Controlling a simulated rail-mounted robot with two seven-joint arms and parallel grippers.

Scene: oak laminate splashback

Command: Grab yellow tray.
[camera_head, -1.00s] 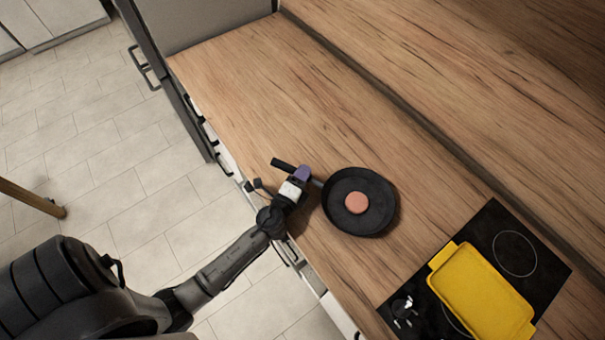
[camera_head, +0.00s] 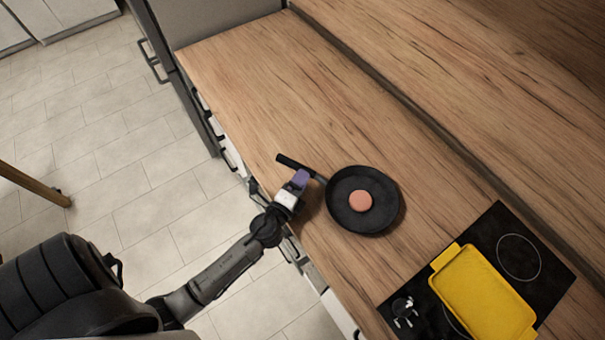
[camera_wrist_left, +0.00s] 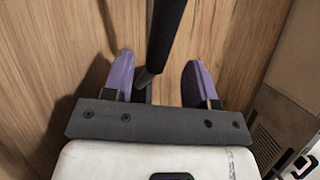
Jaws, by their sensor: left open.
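The yellow tray (camera_head: 483,293) is a shallow rectangular dish with end handles, lying on the black cooktop at the lower right of the head view. My left gripper (camera_head: 303,179) is far to its left, beside the handle of a black frying pan (camera_head: 341,217). The left gripper's purple fingers (camera_wrist_left: 160,77) are open. In the left wrist view the dark pan handle (camera_wrist_left: 166,30) runs ahead of and between the fingertips, with gaps on both sides. The tray does not show in the wrist view. My right gripper is not in view.
A round pinkish-brown patty (camera_head: 360,201) lies in the pan. The black cooktop (camera_head: 519,256) lies under the tray, with a small dark and white item (camera_head: 405,311) at its near left corner. The wooden counter (camera_head: 262,90) is clear at the upper left.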

